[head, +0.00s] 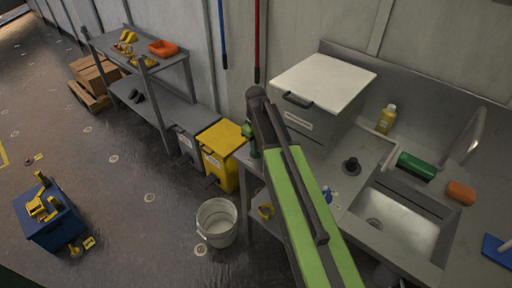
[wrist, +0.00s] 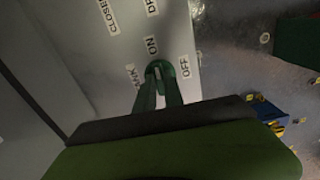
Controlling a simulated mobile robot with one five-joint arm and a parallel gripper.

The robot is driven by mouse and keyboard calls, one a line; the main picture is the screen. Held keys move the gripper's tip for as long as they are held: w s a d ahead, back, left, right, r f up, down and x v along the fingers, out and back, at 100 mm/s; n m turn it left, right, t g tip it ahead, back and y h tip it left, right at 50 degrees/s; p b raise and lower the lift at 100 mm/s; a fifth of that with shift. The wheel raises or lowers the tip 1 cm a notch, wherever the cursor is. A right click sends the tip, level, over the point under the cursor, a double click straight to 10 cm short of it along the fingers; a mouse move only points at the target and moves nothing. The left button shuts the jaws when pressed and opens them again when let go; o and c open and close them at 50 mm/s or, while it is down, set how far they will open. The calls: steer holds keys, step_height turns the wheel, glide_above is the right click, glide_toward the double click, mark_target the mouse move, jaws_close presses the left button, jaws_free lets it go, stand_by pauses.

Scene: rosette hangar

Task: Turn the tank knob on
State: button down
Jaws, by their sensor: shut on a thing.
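The tank knob (wrist: 158,68) is a small round green knob on a grey panel (wrist: 130,40) in the wrist view. Printed labels stand around it: ON is above it, OFF to its right, and a partly covered label ending in "NK" to its left. The two green fingers of my gripper (wrist: 160,88) reach up to the knob and are shut on it. I cannot tell clearly which label the knob points to. In the head view my arm covers the knob; my gripper shows only as a small green part beside the grey box (head: 320,85).
A sink (head: 395,222) with a yellow bottle (head: 387,119), a green block (head: 416,166) and an orange sponge (head: 461,193) is at the right. A yellow bin (head: 220,150), a white bucket (head: 217,222) and a blue crate (head: 48,222) stand on the floor at the left.

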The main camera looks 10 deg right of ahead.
steer(key=shift+s+n, duration=0.1)
steer(key=shift+n, duration=0.3)
steer(key=c, duration=1.4)
jaws_free()
steer(key=shift+c, duration=0.2)
step_height(320, 180, up, 17)
steer(key=p, duration=1.7)
steer(key=shift+r, duration=0.2)
